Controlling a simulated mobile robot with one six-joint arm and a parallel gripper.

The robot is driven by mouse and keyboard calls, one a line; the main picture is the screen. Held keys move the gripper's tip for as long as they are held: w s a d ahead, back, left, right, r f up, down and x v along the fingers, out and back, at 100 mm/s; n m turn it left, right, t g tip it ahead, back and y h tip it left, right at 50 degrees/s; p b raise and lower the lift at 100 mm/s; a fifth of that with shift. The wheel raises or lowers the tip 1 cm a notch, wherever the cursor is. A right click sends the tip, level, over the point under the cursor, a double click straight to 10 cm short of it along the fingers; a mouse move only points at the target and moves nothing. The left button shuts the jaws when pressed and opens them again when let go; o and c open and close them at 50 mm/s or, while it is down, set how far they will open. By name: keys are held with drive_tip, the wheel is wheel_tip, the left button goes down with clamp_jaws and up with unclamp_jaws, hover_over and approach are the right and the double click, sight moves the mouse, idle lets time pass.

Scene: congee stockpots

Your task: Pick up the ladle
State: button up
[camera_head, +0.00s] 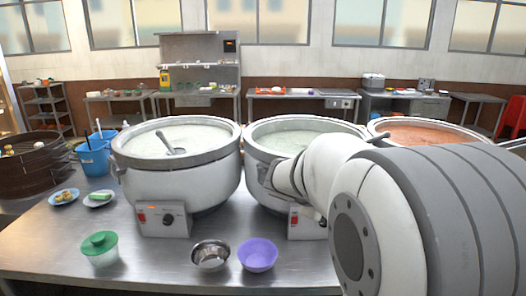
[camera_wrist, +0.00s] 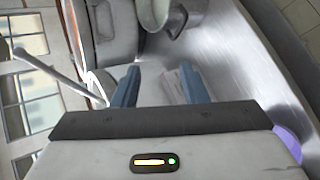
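The ladle (camera_head: 170,145) is grey metal and lies in the left stockpot (camera_head: 200,177), in the pale congee. Its bowl end is low in the pot and its handle slants up to the left. My gripper (camera_wrist: 161,84) is open, its two blue fingers apart with nothing between them. In the head view my arm hides most of it, in front of the middle stockpot (camera_head: 258,166), to the right of the ladle. A thin grey bar (camera_wrist: 45,66) shows at the left of the wrist view; I cannot tell whether it is the ladle.
A metal bowl (camera_head: 210,255), a purple bowl (camera_head: 258,254) and a green-lidded container (camera_head: 100,247) stand along the front of the steel table (camera_head: 160,272). Blue buckets (camera_head: 94,157), small plates (camera_head: 98,199) and steamers (camera_head: 32,167) are at left. A third pot (camera_head: 425,131) holds orange-red food.

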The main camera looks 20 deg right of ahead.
drive_tip(key=w+d+r+n+t+h+p, duration=0.1)
drive_tip(key=w+d+r+n+h, duration=0.1)
drive_tip(key=w+d, duration=0.3)
drive_tip(key=w+d+r+n+t+h+p, duration=0.1)
drive_tip(key=w+d+r+n+h, duration=0.1)
drive_tip(key=w+d, duration=0.4)
drive_tip(key=w+d+r+n+t+h, duration=0.2)
drive_tip(key=w+d, duration=0.3)
drive_tip(key=d, duration=0.3)
drive_tip(key=shift+w+d+r+n+p, duration=0.3)
drive_tip(key=shift+w+n+p, duration=0.05)
drive_tip(key=shift+n+p, duration=0.05)
clamp_jaws()
idle(0.5)
